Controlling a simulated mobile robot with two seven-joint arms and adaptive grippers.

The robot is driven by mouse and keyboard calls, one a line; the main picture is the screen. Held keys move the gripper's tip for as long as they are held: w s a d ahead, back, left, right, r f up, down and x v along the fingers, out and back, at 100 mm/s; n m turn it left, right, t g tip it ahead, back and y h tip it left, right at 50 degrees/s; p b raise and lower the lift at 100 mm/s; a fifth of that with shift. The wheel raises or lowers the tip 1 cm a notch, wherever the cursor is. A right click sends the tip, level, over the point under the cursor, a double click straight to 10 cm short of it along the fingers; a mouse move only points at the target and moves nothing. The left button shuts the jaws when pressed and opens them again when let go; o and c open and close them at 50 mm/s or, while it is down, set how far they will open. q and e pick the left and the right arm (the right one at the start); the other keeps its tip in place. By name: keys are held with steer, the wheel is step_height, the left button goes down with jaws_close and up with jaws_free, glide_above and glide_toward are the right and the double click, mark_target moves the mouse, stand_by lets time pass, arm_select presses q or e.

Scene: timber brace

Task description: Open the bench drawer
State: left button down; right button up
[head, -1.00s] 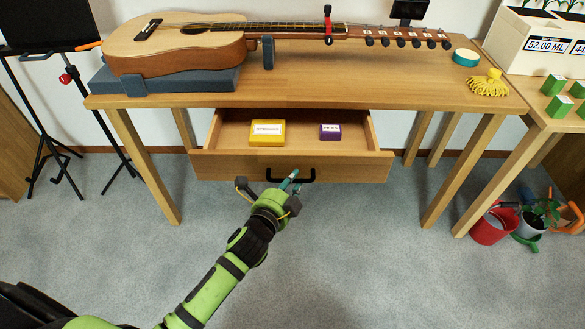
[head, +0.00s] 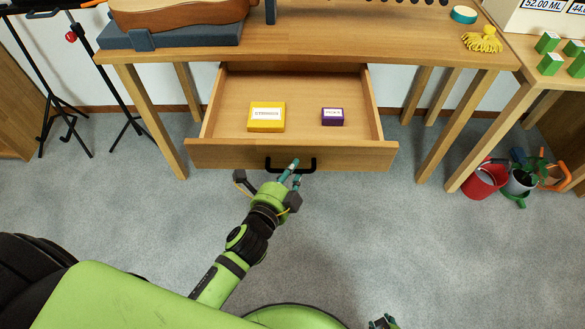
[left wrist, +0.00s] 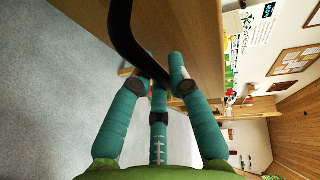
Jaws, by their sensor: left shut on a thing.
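The bench drawer (head: 220,155) is pulled well out from under the wooden bench (head: 420,52), and its inside is in plain view. Its black bar handle (head: 309,169) is on the middle of the front. My left gripper (head: 291,172) is shut on the handle, with its teal fingers around the bar. In the left wrist view the dark handle (left wrist: 124,35) runs in between the fingers (left wrist: 157,85) beside the wooden drawer front (left wrist: 192,40). My right gripper (head: 383,322) only just shows at the bottom edge, and its fingers are mostly cut off.
A yellow box (head: 266,117) and a purple box (head: 332,117) lie in the drawer. A guitar (head: 180,12) lies on the bench top. The carpet before the bench is clear.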

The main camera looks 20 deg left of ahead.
arm_select(q)
steer(key=c, duration=1.1)
jaws_free()
steer(key=shift+c, duration=0.2)
steer(key=v, duration=1.2)
